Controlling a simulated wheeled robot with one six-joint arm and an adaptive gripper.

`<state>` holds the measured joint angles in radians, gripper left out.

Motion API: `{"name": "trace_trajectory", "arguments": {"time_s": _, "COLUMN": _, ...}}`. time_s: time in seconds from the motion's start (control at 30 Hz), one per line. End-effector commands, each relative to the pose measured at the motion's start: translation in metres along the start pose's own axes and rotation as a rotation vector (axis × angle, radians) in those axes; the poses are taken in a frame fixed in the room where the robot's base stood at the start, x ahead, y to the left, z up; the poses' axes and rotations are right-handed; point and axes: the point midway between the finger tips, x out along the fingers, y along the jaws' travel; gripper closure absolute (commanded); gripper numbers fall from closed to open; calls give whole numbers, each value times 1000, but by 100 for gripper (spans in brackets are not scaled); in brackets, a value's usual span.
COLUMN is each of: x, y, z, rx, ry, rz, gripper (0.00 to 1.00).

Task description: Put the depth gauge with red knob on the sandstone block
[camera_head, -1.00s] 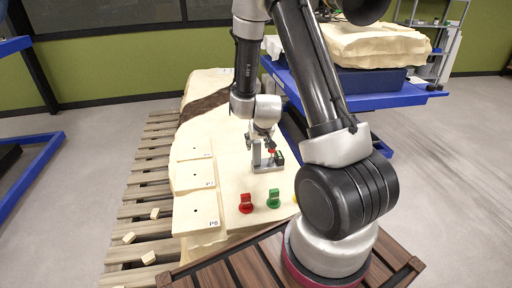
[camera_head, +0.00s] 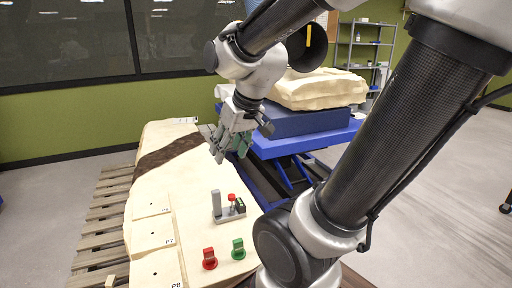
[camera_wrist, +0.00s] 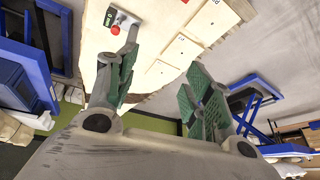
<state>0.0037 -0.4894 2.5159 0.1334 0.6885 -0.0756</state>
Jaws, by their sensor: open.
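The depth gauge with red knob (camera_head: 217,204) stands upright on a large cream slab (camera_head: 150,185) with a dark band. It has a grey post and base, a red knob and a dark green part. It also shows in the wrist view (camera_wrist: 124,18), near the top edge, beyond one finger. My gripper (camera_head: 229,148) is open and empty, raised above the slab and apart from the gauge. Its green-padded fingers are spread in the wrist view (camera_wrist: 163,78). A pale rough stone block (camera_head: 320,88) lies at the back right; I cannot tell which pale stone is the sandstone block.
A red knobbed piece (camera_head: 209,259) and a green one (camera_head: 238,250) stand on the slab in front of the gauge. Labelled plates (camera_head: 153,236) lie along its left. A wooden pallet (camera_head: 100,215) is underneath. A blue lift table (camera_head: 300,143) carries the rough block.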

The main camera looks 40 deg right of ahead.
Motion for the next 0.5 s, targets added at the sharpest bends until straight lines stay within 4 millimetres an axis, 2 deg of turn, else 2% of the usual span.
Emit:
{"name": "trace_trajectory", "arguments": {"time_s": 0.03, "x": -19, "y": 2, "z": 14, "rx": -11, "ry": -2, "rz": 14, "gripper": 49}}
{"name": "trace_trajectory", "arguments": {"time_s": 0.1, "x": -38, "y": 7, "z": 33, "rx": -21, "ry": -21, "rz": 37, "gripper": 49}}
{"name": "trace_trajectory", "arguments": {"time_s": 0.2, "x": -55, "y": 12, "z": 53, "rx": -26, "ry": -40, "rz": 65, "gripper": 49}}
{"name": "trace_trajectory", "arguments": {"time_s": 0.3, "x": -63, "y": 16, "z": 63, "rx": -25, "ry": -52, "rz": 80, "gripper": 49}}
{"name": "trace_trajectory", "arguments": {"time_s": 0.5, "x": -65, "y": 16, "z": 66, "rx": -25, "ry": -56, "rz": 84, "gripper": 49}}
